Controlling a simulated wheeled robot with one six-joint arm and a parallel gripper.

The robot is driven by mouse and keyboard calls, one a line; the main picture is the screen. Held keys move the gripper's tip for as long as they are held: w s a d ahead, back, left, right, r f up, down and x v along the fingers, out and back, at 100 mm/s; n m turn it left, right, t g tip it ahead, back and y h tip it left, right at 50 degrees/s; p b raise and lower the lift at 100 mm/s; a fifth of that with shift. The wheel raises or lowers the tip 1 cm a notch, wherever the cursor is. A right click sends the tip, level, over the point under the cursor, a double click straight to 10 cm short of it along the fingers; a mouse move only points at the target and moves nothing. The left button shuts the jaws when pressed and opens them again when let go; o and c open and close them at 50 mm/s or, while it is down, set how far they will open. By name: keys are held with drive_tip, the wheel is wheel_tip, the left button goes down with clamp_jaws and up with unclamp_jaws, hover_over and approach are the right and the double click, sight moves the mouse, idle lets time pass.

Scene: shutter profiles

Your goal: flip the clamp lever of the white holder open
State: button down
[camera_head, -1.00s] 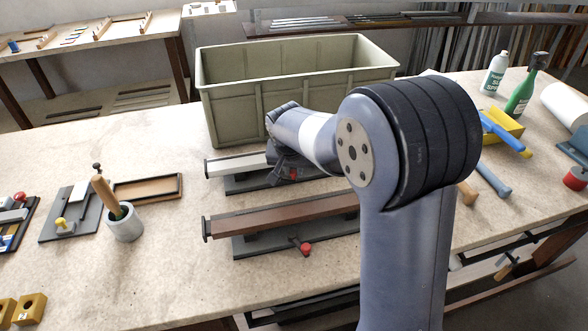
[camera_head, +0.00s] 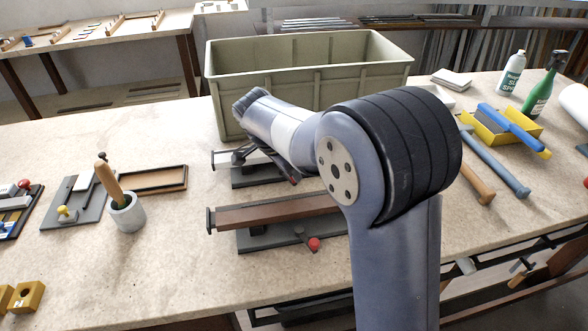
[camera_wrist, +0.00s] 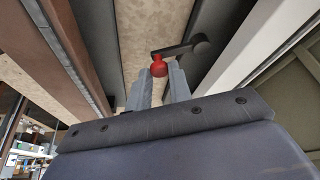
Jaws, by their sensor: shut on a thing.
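The white holder (camera_head: 259,175) stands on the bench in front of the crate, with a white profile (camera_head: 226,158) along it; the profile is also in the wrist view (camera_wrist: 258,55). Its dark clamp lever (camera_wrist: 180,48) runs from a round pivot to a red knob (camera_wrist: 159,68), sticking out over the gap toward the brown holder. My gripper (camera_wrist: 164,78) is shut on the red knob, which shows at the fingertips. In the head view my arm hides most of the gripper and the holder's right part; a bit of red shows beside the fingers.
The brown holder (camera_head: 275,238) with its own red-knobbed lever (camera_head: 313,244) lies close in front. The green-grey crate (camera_head: 310,85) stands right behind. A cup with a wooden-handled tool (camera_head: 127,213) is at left.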

drive_tip(key=shift+a+m, duration=0.1)
drive_tip(key=shift+m, duration=0.2)
drive_tip(key=c, duration=1.3)
unclamp_jaws()
drive_tip(key=shift+s, duration=0.1)
drive_tip(key=shift+a+r, duration=0.1)
drive_tip(key=shift+r, duration=0.05)
drive_tip(key=v, duration=1)
drive_tip(key=shift+r, duration=0.25)
drive_tip(key=x, duration=1.1)
drive_tip(key=shift+f, duration=0.1)
drive_tip(key=shift+r, duration=0.2)
